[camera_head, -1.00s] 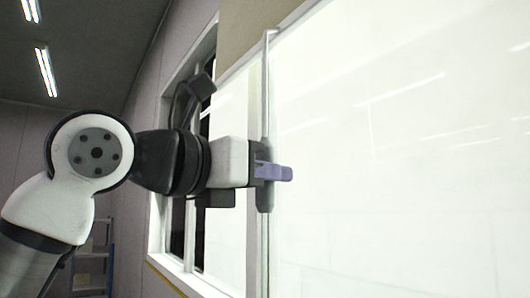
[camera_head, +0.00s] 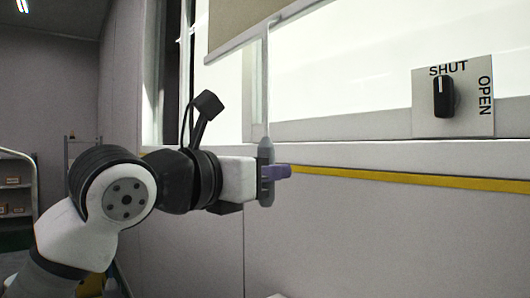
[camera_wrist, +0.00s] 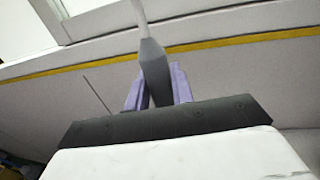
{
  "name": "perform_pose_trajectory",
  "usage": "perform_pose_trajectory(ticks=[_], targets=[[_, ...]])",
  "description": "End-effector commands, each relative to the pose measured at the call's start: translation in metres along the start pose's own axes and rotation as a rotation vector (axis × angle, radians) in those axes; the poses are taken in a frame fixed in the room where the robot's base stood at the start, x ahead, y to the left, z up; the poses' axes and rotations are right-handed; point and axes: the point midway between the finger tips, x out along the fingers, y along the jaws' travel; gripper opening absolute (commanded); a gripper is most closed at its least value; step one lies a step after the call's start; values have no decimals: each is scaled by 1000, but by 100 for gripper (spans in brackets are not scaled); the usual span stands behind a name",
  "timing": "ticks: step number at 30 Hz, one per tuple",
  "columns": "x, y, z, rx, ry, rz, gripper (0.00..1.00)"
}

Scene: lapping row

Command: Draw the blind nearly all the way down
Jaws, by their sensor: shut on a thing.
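The blind (camera_head: 236,27) is a beige sheet with a pale bottom bar (camera_head: 290,12) at the top of the head view, across the upper part of the bright window. A thin pale wand hangs from the bar and ends in a grey handle (camera_head: 266,152). My gripper (camera_head: 280,171), with purple fingers, is shut on this handle at a height just below the sill. In the wrist view the handle (camera_wrist: 154,72) stands between the two purple fingers (camera_wrist: 158,88), and the wand runs up out of the picture. The top of the blind is out of view.
A yellow stripe (camera_head: 400,180) runs along the wall below the sill. Shelving with boxes (camera_head: 14,195) stands at far left.

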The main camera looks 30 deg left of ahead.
Motion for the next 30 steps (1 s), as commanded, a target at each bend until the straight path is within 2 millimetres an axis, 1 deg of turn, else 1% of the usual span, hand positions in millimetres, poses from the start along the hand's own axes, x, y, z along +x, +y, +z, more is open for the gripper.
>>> perform_pose_trajectory(ticks=[1,3,7,12,18,29,30], targets=[[0,0,-26,0,1,0,0],[0,0,-43,-1,1,0,0],[0,0,-69,0,1,-1,0],[0,0,-89,0,0,0,0],[0,0,-98,1,0,0,0],[0,0,-98,1,0,0,0],[0,0,-98,1,0,0,26]])
